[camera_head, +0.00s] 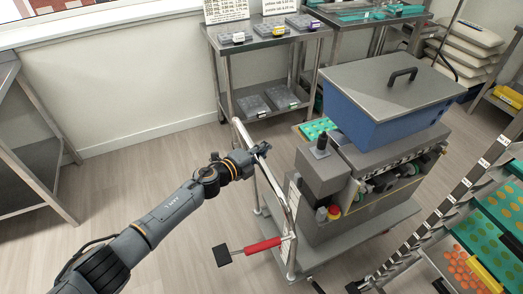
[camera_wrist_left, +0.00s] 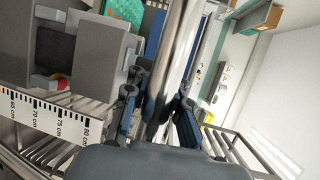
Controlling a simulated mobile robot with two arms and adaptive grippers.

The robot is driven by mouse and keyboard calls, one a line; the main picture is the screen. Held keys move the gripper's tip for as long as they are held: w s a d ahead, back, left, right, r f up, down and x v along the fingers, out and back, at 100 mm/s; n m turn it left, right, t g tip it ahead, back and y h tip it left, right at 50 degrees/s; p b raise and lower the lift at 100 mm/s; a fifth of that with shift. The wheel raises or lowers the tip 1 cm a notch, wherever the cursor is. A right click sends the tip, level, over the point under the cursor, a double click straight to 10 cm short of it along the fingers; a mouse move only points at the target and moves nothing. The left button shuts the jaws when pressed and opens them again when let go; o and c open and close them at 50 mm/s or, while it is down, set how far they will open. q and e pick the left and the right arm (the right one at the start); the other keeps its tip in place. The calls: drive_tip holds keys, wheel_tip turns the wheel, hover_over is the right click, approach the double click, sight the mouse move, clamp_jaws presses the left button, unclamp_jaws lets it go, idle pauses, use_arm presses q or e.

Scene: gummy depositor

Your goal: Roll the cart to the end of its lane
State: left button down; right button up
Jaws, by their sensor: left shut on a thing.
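The cart (camera_head: 312,268) stands on the wood-look floor at centre right, carrying a grey machine with a blue, grey-lidded hopper (camera_head: 385,100). Its metal push handle (camera_head: 270,185) rises at its left side; the handle bar also crosses the left wrist view (camera_wrist_left: 182,60). My left gripper (camera_head: 258,152) is shut on this handle bar, with its fingers on both sides of it in the left wrist view (camera_wrist_left: 158,118). A lever with a red grip (camera_head: 262,246) and a black end plate sticks out at the cart's lower left. The lane's end cannot be made out. My right gripper is out of view.
A steel shelf unit (camera_head: 226,48) with grey trays stands behind the cart by the wall. A rack (camera_head: 440,215) with teal and orange gummy trays stands close at the right. Another steel table (camera_head: 32,160) is at the left. Open floor (camera_head: 130,185) lies left of the cart.

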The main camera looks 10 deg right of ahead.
use_arm(q)
drive_tip(key=shift+w+a+r, duration=0.1)
drive_tip(key=shift+a+r, duration=0.15)
drive_tip(key=shift+a, duration=0.05)
drive_tip(key=c, duration=1.1)
unclamp_jaws()
drive_tip(key=shift+s+a+r, duration=0.15)
drive_tip(key=shift+s+a, duration=0.1)
drive_tip(key=shift+c, duration=0.2)
drive_tip(key=shift+f, duration=0.2)
drive_tip(key=v, duration=1.2)
